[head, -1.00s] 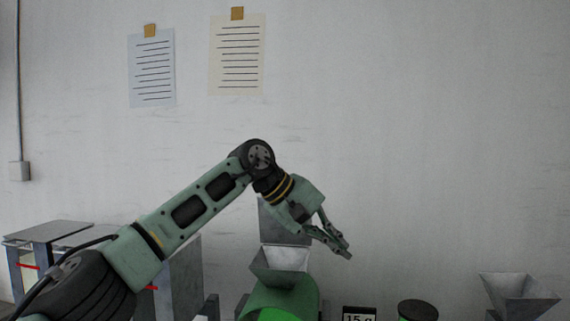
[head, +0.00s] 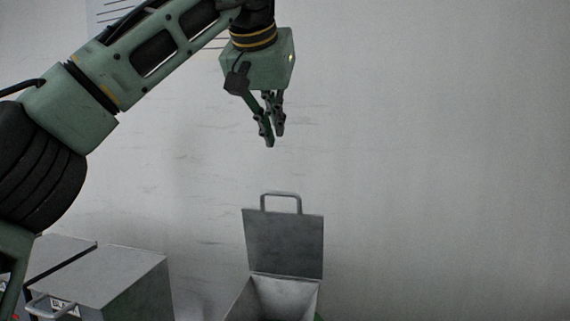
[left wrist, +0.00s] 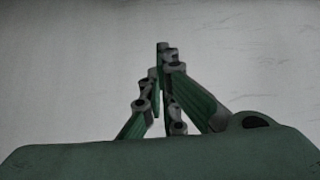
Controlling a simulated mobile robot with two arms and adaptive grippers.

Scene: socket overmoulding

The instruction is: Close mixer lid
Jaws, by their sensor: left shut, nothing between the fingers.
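The mixer lid (head: 284,244) is a grey square plate with a handle (head: 281,198) on its top edge. It stands open and upright at the back of the mixer's grey hopper (head: 278,300), low in the head view. The hopper's lower part is cut off by the frame's bottom edge. My left gripper (head: 270,142) is above the lid and its handle, apart from both, with fingers pointing down. It is shut and empty. In the left wrist view the fingers (left wrist: 163,50) show together against the bare wall. My right gripper is not in view.
Grey metal boxes (head: 115,275) stand at the lower left, one with a handle (head: 50,303). A paper sheet (head: 105,14) hangs on the wall behind my left arm. The space right of the lid is clear in the head view.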

